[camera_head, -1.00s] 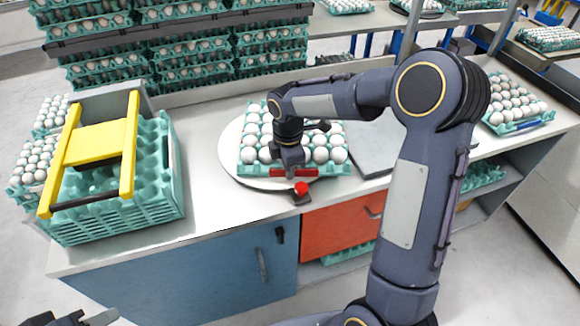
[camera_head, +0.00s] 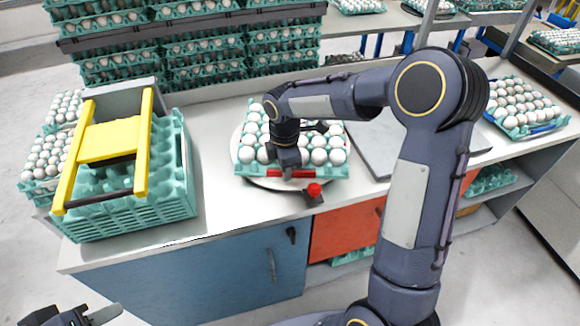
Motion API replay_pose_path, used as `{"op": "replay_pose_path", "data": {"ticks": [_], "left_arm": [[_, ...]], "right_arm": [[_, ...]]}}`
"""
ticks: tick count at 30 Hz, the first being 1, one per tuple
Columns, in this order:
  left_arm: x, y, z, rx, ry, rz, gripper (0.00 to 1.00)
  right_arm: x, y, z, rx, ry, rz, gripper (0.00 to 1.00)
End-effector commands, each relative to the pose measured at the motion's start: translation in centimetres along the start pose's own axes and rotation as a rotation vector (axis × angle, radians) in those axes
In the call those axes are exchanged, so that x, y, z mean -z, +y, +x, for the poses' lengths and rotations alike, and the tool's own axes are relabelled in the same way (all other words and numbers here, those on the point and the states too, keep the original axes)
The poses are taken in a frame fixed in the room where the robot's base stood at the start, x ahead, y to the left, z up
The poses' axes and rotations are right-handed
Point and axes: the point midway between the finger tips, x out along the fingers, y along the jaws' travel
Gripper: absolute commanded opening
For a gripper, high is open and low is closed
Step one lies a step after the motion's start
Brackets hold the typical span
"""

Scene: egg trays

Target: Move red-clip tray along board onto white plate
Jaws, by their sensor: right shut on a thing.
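The red-clip tray (camera_head: 245,168) is a teal tray full of white eggs, with a red clip (camera_head: 275,174) on its near edge. It lies over the round white plate (camera_head: 236,143), whose rim shows at the left and along the near side. My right gripper (camera_head: 289,168) points down at the near edge and is shut on the tray by the red clip; its fingertips are partly hidden. My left gripper (camera_head: 72,317) is at the bottom left corner, cut off by the picture edge, away from the table.
A grey board (camera_head: 375,148) lies right of the plate. A red button (camera_head: 314,190) stands at the near counter edge. A yellow-handled tray stack (camera_head: 130,215) stands left. Another egg tray (camera_head: 520,128) is at the far right. Stacked egg trays (camera_head: 190,55) rise behind.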

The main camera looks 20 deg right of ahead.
Motion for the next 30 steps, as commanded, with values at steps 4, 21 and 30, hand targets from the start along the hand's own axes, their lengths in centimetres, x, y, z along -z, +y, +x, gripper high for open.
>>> {"op": "replay_pose_path", "data": {"ticks": [4,21,30], "left_arm": [[0.01,0.01,-0.03,0.0,0.0,0.0,0.36],[0.01,0.01,-0.01,0.0,0.0,0.0,0.36],[0.0,0.0,0.0,0.0,0.0,0.0,0.36]], "right_arm": [[0.53,0.04,-0.15,-0.005,0.004,-0.009,0.0],[0.31,0.07,-0.08,-0.004,0.002,-0.002,0.36],[0.22,0.05,-0.19,-0.003,0.0,0.0,0.36]]}}
